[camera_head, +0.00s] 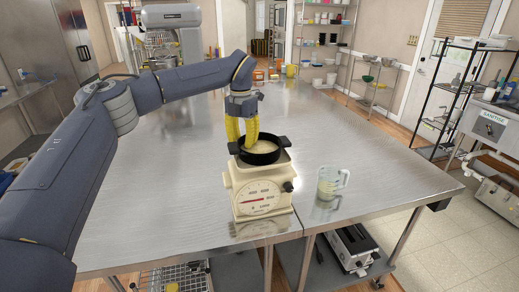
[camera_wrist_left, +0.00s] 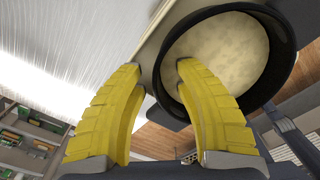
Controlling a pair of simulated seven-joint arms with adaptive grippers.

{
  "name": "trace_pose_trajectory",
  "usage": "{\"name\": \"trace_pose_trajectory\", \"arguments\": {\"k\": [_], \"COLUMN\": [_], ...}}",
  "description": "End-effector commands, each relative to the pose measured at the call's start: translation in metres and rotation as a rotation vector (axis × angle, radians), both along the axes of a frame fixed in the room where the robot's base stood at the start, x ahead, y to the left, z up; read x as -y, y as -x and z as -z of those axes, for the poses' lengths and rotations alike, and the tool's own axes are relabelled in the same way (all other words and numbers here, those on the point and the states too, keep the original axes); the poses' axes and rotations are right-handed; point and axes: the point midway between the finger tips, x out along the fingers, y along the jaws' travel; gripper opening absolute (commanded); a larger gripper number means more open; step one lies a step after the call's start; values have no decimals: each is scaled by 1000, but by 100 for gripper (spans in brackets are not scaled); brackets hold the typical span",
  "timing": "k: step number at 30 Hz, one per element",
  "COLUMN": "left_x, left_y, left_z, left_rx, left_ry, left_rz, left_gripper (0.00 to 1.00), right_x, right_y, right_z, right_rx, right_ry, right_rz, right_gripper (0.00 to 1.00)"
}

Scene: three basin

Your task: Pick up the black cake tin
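The black cake tin (camera_head: 263,158) sits on top of the cream-coloured weighing scale (camera_head: 262,192) near the table's front edge. It is round, with small side handles and a pale filling. My left gripper (camera_head: 242,138) points down at the tin's left side, its yellow fingers apart. In the left wrist view, one finger of the gripper (camera_wrist_left: 158,68) reaches over the inside of the tin (camera_wrist_left: 286,62) and the other is outside, with the tin's wall between them. I cannot tell if either finger touches the wall. My right gripper is not in view.
A clear measuring jug (camera_head: 331,183) with pale contents stands to the right of the scale. The steel table (camera_head: 370,150) is mostly bare around them. Bowls and small tubs stand at its far end. A black wire rack (camera_head: 452,100) is at the right.

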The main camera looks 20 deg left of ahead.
Motion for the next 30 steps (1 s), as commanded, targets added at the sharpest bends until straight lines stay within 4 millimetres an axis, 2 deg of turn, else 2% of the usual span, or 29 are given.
{"name": "trace_pose_trajectory", "arguments": {"k": [8,17,30], "left_x": [0,0,0], "left_y": [0,0,0], "left_z": [2,2,2], "left_rx": [1,1,2], "left_ry": [0,0,0], "left_rz": [0,0,0], "left_gripper": [34,0,0], "right_x": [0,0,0], "right_y": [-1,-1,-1], "right_z": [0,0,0], "right_rx": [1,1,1], "right_ry": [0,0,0], "right_rz": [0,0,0], "right_gripper": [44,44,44]}}
